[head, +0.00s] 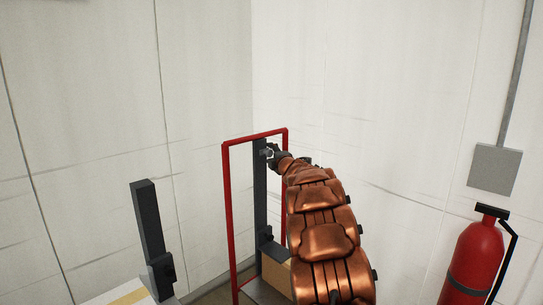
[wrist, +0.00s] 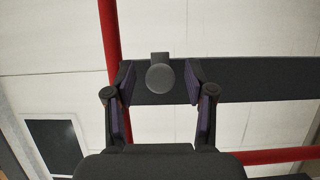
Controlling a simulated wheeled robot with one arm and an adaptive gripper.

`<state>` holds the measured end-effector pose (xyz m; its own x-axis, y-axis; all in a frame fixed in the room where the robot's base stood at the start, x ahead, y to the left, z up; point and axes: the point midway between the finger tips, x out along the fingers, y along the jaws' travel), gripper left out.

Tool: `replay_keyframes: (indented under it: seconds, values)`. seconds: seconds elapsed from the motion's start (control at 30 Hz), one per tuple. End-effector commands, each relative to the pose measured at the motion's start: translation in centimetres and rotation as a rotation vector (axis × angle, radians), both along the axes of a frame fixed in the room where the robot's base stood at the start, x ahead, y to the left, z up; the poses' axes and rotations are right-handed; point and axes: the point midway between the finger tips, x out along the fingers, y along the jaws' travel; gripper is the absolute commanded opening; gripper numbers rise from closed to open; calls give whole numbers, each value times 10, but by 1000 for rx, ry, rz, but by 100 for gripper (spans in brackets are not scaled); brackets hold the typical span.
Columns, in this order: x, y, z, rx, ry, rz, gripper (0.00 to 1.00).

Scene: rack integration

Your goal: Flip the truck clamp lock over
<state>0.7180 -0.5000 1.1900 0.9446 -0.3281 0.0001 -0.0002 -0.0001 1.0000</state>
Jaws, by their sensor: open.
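A dark upright bar (head: 260,190) stands inside the red frame of the truck (head: 226,205). In the wrist view the bar (wrist: 260,79) runs sideways behind the fingers. A small grey piece with a round end (wrist: 160,76), which looks like the clamp lock, sits at the bar's end. My gripper (wrist: 160,88) is open, with one finger on each side of the round end and visible gaps to it. In the head view my gripper (head: 273,153) is at the top of the bar, and my arm hides part of the truck.
A cardboard box (head: 276,274) sits low in the truck, partly behind my arm. Another dark upright bar (head: 148,225) stands at the left. A red fire extinguisher (head: 476,255) and a grey wall box (head: 494,169) are at the right. White walls close off the corner behind.

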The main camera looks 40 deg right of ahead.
Motion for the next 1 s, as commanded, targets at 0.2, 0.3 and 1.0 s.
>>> replay_keyframes:
  seconds: [0.2, 0.3, 1.0]
  values:
    - [-7, 2, 1, -1, -1, 1, 54]
    - [-15, 5, -1, 2, 2, 1, 54]
    - [-95, 32, 0, 0, 1, -3, 54]
